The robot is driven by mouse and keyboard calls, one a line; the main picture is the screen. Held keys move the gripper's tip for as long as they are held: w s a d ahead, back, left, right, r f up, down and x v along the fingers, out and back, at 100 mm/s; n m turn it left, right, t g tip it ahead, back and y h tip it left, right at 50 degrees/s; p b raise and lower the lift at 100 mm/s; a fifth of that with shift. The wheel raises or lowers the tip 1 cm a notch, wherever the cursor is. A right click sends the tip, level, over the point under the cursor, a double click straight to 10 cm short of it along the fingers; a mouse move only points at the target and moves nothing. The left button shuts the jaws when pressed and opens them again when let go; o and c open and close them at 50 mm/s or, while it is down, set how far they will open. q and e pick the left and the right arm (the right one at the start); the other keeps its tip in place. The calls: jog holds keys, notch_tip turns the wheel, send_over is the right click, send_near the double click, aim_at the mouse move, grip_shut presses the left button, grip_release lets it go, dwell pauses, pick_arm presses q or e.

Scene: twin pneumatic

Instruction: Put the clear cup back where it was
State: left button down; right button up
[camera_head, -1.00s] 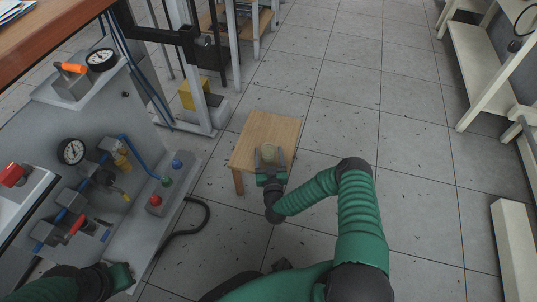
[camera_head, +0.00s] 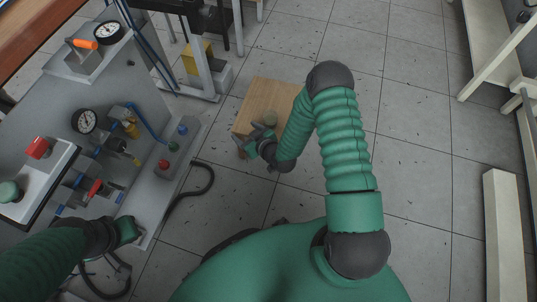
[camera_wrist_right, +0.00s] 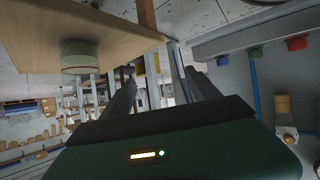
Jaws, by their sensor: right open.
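The clear cup (camera_head: 270,119), pale and greenish, stands on the small wooden table (camera_head: 262,92), partly beside my right forearm. In the right wrist view the cup (camera_wrist_right: 80,58) shows left of the fingers, against the table top (camera_wrist_right: 60,22), with the picture turned over. My right gripper (camera_head: 243,145) is open and empty at the table's near left edge, apart from the cup. Its fingers also show in the right wrist view (camera_wrist_right: 160,88) with nothing between them. My left gripper (camera_head: 133,232) is low at the left, by the grey panel's base; its jaws are unclear.
The grey pneumatic panel (camera_head: 75,95) with gauges, valves and buttons stands at the left. A black hose (camera_head: 207,180) curves over the floor beside it.

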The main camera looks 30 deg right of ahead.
jog(key=s+a+r+m+g, duration=0.1)
jog(key=s+r+g, duration=0.3)
jog(key=s+r, duration=0.5)
jog(key=s+a+r+g+h, duration=0.1)
jog(key=s+a+r+g, duration=0.2)
jog(key=s+r, duration=0.6)
jog(key=s+g, duration=0.2)
jog(key=s, duration=0.1)
jog(key=shift+s+r+m+g, duration=0.2)
jog(key=shift+s+m+g, duration=0.1)
jog(key=shift+m, duration=0.1)
